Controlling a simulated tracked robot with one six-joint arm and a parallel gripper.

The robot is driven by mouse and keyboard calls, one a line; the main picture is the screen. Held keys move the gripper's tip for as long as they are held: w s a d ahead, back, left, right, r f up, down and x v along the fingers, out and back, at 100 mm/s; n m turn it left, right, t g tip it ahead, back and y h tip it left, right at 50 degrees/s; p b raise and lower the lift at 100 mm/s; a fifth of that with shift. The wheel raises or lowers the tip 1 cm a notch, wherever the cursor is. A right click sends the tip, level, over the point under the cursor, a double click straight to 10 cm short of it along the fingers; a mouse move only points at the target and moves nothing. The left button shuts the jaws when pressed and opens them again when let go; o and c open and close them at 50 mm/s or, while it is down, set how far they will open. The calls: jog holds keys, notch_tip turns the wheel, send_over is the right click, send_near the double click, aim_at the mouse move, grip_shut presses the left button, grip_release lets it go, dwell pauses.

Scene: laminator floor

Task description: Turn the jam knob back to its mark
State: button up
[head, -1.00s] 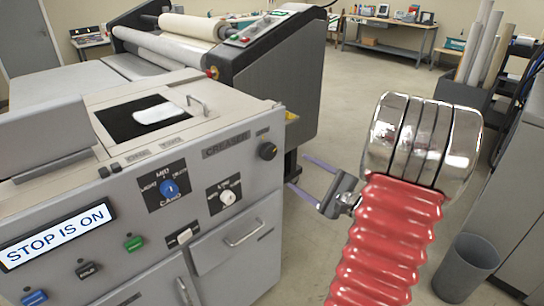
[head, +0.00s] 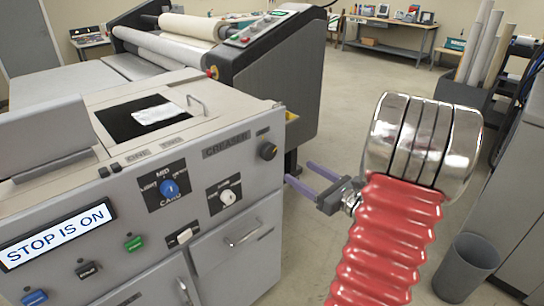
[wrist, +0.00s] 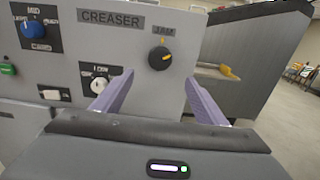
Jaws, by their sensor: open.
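The jam knob (wrist: 159,59) is a round black knob on the grey creaser front, under a label reading JAM. A short yellow mark sits above it. The knob's yellow pointer line lies toward the right, not in line with the mark. In the head view the knob (head: 267,151) is at the front's upper right corner. My gripper (head: 298,171) is open and empty, its two purple fingers pointing at the machine, right of and below the knob in that view. In the wrist view the knob shows ahead, just above and between the fingertips (wrist: 159,77), apart from them.
The creaser (head: 236,205) also carries a blue dial (head: 169,188), a white dial (head: 228,197), a switch and several buttons. A dark laminator (head: 275,90) stands behind. A grey bin (head: 466,268) stands at right.

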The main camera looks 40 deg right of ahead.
aim_at(271, 154)
jog(key=shift+w, duration=0.1)
jog(key=w, duration=1.3)
jog(key=shift+w+a, duration=0.2)
jog(key=shift+w, duration=0.1)
jog(key=shift+c, duration=0.5)
jog(key=c, duration=0.9)
